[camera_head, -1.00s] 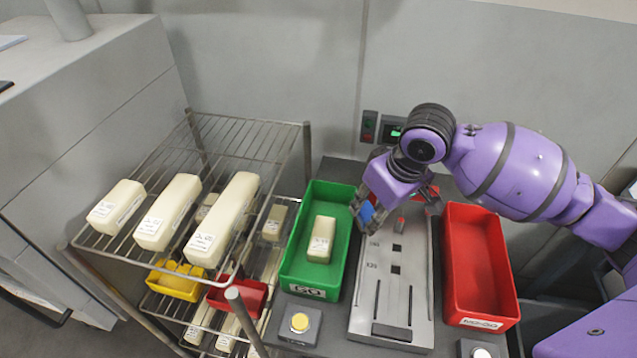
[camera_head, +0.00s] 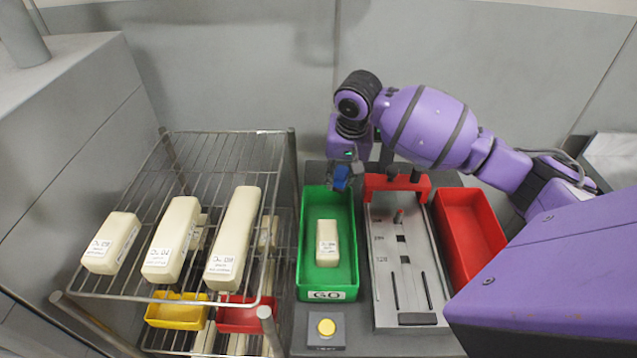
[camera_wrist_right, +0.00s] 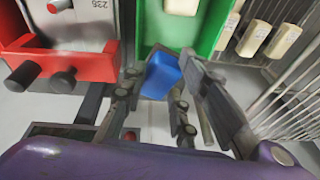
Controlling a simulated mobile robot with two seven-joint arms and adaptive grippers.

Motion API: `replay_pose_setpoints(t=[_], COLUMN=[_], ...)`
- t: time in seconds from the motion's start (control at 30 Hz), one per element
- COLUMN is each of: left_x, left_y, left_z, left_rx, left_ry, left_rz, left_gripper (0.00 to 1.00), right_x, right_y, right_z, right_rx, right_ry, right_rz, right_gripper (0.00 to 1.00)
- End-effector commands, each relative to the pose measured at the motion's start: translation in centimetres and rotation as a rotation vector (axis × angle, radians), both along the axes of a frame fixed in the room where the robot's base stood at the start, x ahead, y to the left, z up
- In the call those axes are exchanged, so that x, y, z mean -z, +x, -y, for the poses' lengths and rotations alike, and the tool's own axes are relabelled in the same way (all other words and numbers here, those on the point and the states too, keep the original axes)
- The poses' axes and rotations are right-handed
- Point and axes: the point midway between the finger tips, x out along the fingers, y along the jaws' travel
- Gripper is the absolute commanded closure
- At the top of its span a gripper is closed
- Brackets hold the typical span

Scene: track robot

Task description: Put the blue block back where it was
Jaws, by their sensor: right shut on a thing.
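My right gripper (camera_head: 343,181) is shut on the blue block (camera_head: 341,172), above the far end of the green GO bin. In the right wrist view the blue block (camera_wrist_right: 161,75) sits between the two fingers of the right gripper (camera_wrist_right: 165,85), with the green bin's wall just beyond it. The green bin (camera_head: 309,270) holds one cream block (camera_head: 327,243). My left gripper is not in view.
A grey gauge fixture (camera_head: 385,280) with a red bridge stands right of the green bin, then a red bin (camera_head: 470,225). A wire rack (camera_head: 215,150) with cream blocks stands left. A yellow button (camera_head: 326,327) is in front.

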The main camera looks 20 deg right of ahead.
Motion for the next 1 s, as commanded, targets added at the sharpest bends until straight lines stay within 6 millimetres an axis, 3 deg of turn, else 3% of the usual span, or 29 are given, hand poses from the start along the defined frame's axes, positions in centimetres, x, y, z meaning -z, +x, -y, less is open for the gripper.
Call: replay_pose_setpoints(t=[0.27,0.5,0.7,0.87,1.0], left_x=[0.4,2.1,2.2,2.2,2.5], left_y=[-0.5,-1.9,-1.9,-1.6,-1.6], left_z=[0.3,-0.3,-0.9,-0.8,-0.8], left_rx=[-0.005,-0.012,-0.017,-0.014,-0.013], left_ry=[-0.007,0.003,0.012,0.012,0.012], left_rz=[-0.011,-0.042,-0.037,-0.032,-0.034], left_gripper=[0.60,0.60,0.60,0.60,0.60], right_x=[2.7,7.2,9.2,9.7,11.6], right_y=[5.8,10.4,12.4,13.1,13.2], right_z=[1.1,2.0,2.5,2.6,2.7], right_rx=[0.012,0.009,0.007,0.005,0.006], right_ry=[0.007,0.006,0.005,0.005,0.006], right_rz=[-0.002,-0.011,-0.006,-0.002,-0.004], right_gripper=[1.00,1.00,1.00,1.00,1.00])
